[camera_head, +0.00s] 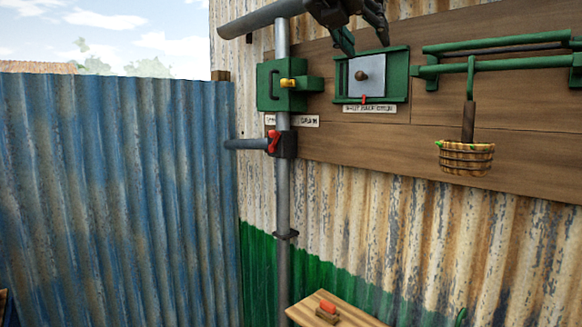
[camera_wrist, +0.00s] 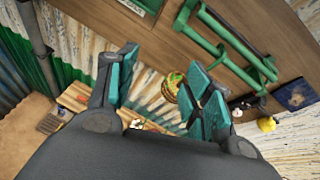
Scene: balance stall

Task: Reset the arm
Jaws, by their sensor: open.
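My gripper (camera_head: 362,38) shows at the top edge of the head view, in front of the wooden wall board and near the top of a green-framed grey panel (camera_head: 372,76) with a round brown knob. Part of it is cut off by the picture edge. In the wrist view my gripper (camera_wrist: 163,88) has its teal finger pads wide apart, with nothing held between them. A woven basket (camera_head: 466,157) hangs from the green rails at the right. The basket also shows beyond the fingers in the wrist view (camera_wrist: 173,82).
A grey vertical pipe (camera_head: 283,195) carries a green box with a yellow handle (camera_head: 287,83) and a red lever (camera_head: 272,141). Green rails (camera_head: 500,64) stick out at the right. A small wooden table (camera_head: 345,312) bears a red-topped object. A blue corrugated fence (camera_head: 110,190) fills the left.

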